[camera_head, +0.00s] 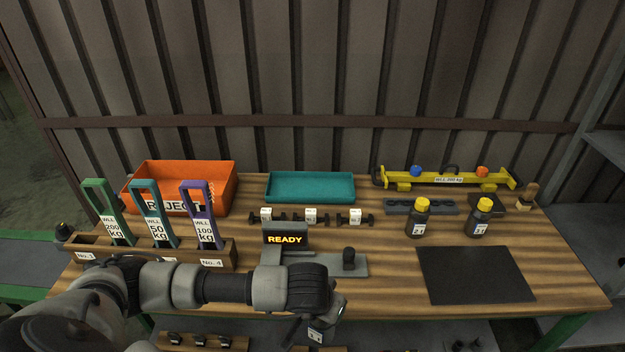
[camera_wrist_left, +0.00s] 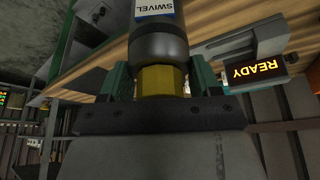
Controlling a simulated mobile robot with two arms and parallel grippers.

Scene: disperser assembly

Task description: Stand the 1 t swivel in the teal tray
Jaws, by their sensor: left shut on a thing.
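My left gripper (camera_head: 335,303) is shut on a swivel (camera_head: 319,332), below the front edge of the table. In the left wrist view the gripper's fingers (camera_wrist_left: 160,82) close around the yellow top, and the swivel's dark body (camera_wrist_left: 158,45) carries a label reading SWIVEL. Its weight marking is not legible. The teal tray (camera_head: 310,200) is at the back middle of the table and looks empty. Two other dark swivels with yellow tops stand upright at the right, one (camera_head: 417,222) near the grey holder and one (camera_head: 479,222) farther right. My right gripper is not in view.
A READY display (camera_head: 285,239) stands on a grey device (camera_head: 325,265) between my arm and the tray. Small shackle-like parts (camera_head: 310,217) line the tray's front. An orange reject bin (camera_head: 225,185) and a wooden rack (camera_head: 190,255) are left. A black mat (camera_head: 475,275) lies right.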

